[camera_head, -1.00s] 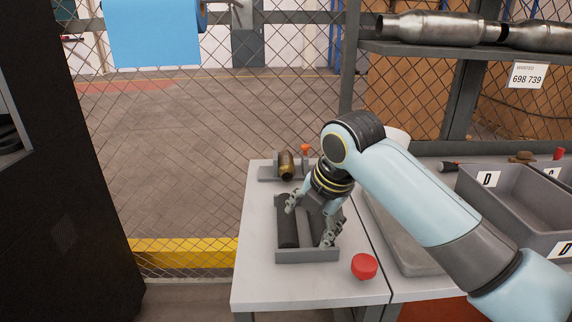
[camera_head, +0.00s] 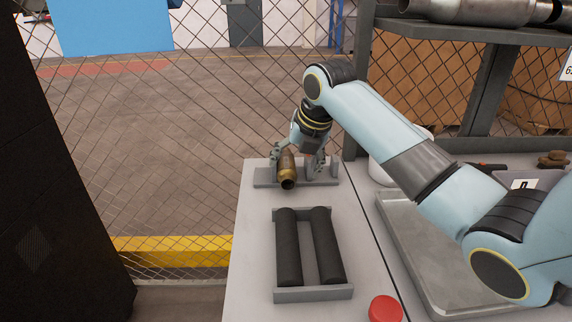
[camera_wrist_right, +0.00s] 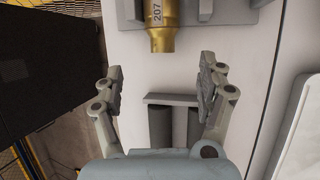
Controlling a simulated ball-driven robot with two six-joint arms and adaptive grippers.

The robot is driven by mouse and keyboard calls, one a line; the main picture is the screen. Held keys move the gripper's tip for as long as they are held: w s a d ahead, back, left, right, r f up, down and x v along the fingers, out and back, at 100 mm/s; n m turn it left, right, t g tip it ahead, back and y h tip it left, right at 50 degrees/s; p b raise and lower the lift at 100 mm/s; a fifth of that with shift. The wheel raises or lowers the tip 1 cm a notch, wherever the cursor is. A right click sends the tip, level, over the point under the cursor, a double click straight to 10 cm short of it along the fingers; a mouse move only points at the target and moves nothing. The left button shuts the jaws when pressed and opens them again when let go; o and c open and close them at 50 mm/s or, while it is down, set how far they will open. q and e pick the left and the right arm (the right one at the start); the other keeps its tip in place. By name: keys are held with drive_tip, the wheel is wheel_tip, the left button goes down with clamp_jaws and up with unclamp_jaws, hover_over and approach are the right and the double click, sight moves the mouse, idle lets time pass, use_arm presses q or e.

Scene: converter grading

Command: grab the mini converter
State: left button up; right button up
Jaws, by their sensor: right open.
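The mini converter (camera_head: 287,172) is a small brass and dark cylinder resting on a grey holder (camera_head: 327,180) at the back of the table in the head view. In the right wrist view the brass converter (camera_wrist_right: 162,30), marked 207, shows at the top, partly cut off by the frame edge. My right gripper (camera_head: 299,160) is open and above the holder, its fingers to either side of the converter in the head view. In the right wrist view the open gripper (camera_wrist_right: 161,85) has nothing between its fingertips. My left gripper is not in view.
A cradle with two black rollers (camera_head: 308,246) lies nearer on the table. A red button (camera_head: 385,309) is at the front. A metal tray (camera_head: 428,235) lies to the right. A wire fence stands behind the table.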

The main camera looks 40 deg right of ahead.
sight(289, 177)
drive_tip(key=shift+x, duration=1.25)
drive_tip(key=shift+w+f, duration=0.1)
drive_tip(key=shift+f, duration=0.25)
drive_tip(key=x, duration=0.4)
drive_tip(key=shift+w+d+f+b, duration=0.1)
drive_tip(key=shift+d+f+b, duration=0.1)
drive_tip(key=shift+d+b, duration=0.1)
drive_tip(key=shift+w+f, duration=0.2)
drive_tip(key=shift+f, duration=0.1)
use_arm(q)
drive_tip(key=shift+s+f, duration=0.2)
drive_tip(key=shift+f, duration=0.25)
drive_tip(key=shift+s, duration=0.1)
use_arm(e)
drive_tip(key=shift+c, duration=0.3)
drive_tip(key=c, duration=0.5)
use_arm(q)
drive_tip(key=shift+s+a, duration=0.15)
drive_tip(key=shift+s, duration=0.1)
use_arm(e)
drive_tip(key=shift+r, duration=0.1)
clamp_jaws()
